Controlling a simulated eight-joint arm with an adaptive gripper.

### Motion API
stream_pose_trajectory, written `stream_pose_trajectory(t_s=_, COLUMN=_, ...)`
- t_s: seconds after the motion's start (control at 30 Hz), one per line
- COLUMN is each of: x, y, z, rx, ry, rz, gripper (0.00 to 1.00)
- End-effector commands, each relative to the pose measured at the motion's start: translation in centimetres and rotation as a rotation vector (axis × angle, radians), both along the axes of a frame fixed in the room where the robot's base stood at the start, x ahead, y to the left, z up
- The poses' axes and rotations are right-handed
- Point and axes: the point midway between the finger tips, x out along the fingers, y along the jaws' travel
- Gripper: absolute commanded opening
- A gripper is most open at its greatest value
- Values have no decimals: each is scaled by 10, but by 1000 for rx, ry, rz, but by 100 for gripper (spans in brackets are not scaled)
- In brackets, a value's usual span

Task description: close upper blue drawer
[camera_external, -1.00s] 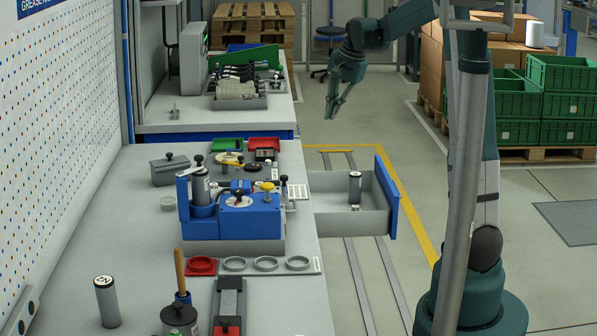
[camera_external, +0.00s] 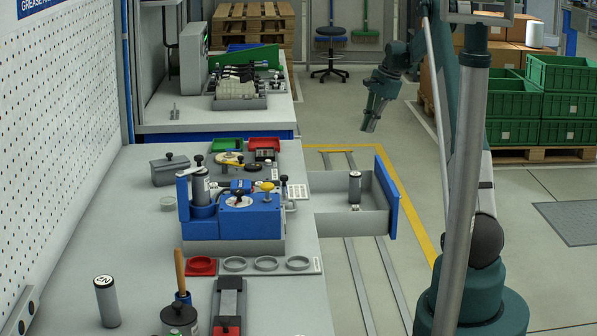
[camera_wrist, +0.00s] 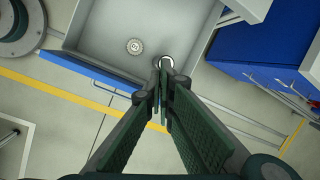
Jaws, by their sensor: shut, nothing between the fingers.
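The upper blue drawer stands pulled out from the bench, with its blue front (camera_external: 387,195) facing right and its grey tray open on top. A grey cylinder (camera_external: 355,188) stands upright in it. My gripper (camera_external: 370,126) is in the air above and beyond the drawer in the external view, not touching it. In the wrist view the drawer's grey tray (camera_wrist: 105,30) and blue front edge (camera_wrist: 95,72) lie below my gripper (camera_wrist: 162,70). Its fingers are shut and empty. A round disc (camera_wrist: 135,46) and a ringed round top, partly covered by the fingertips, show in the tray.
A blue fixture (camera_external: 235,218) with knobs stands on the grey bench (camera_external: 140,215). Green crates (camera_external: 565,104) are stacked on a pallet at the right. The floor around the drawer is clear, with a yellow line (camera_external: 412,215) beside its front.

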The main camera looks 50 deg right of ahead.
Motion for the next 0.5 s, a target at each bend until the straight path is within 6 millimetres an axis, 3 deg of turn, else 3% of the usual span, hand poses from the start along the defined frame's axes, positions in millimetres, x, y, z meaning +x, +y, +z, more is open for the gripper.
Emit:
stream_pose_trajectory(t_s=0.03, x=-2, y=-16, z=-9, rx=12, ry=5, rz=-25, gripper=0)
stream_pose_trajectory(t_s=0.5, x=-34, y=-127, z=-89, rx=133, ry=53, rz=-256, gripper=0)
